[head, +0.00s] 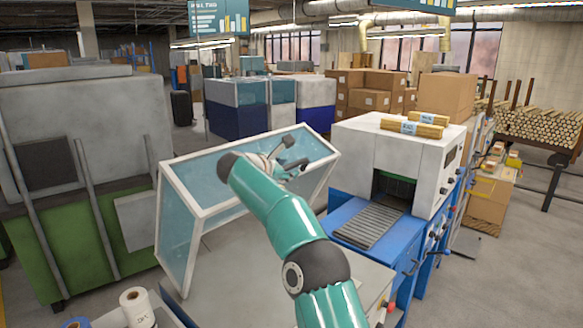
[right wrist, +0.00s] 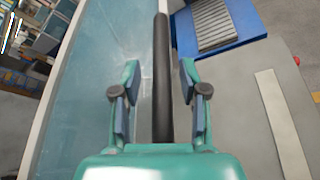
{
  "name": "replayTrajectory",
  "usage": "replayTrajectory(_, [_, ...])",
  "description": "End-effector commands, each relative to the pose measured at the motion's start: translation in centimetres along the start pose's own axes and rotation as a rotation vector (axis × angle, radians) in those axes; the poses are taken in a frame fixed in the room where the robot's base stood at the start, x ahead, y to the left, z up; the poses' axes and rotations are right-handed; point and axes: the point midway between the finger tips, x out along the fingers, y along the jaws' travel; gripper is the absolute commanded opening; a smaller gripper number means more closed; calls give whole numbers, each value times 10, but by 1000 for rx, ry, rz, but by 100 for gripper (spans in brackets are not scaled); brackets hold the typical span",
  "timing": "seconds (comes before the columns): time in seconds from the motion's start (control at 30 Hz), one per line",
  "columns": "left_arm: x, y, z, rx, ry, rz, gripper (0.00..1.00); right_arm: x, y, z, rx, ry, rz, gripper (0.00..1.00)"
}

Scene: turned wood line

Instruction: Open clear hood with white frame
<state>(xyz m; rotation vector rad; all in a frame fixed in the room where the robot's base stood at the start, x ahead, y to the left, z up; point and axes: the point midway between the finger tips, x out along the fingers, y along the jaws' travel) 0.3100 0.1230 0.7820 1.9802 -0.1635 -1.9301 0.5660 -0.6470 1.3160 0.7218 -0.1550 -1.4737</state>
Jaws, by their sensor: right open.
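The clear hood with a white frame (head: 178,222) stands on a grey machine top in the middle of the head view. Its bluish clear panel (right wrist: 105,75) and white edge fill the left of the right wrist view. My right gripper (head: 290,155) is over the hood's upper panel, partly hidden by my own wrist. In the right wrist view its two fingers (right wrist: 160,70) are open, one on each side of a dark bar (right wrist: 161,40). The bar runs lengthwise between them with gaps on both sides. I cannot tell how far the hood is raised. My left gripper is not in view.
A white and blue machine with a roller conveyor (head: 372,222) stands close on the right, with wrapped wood bundles (head: 412,126) on top. A green and grey machine (head: 75,245) stands left. A white roll (head: 137,307) is at the lower left.

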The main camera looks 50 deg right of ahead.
Motion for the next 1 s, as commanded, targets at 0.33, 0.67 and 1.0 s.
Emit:
replayTrajectory(0.33, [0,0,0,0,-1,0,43,-57,0,0,-1,2,4,43])
replayTrajectory(0.67, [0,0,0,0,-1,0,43,-109,-1,0,1,-1,3,43])
replayTrajectory(1.0, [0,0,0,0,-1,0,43,-117,-1,0,0,-2,0,43])
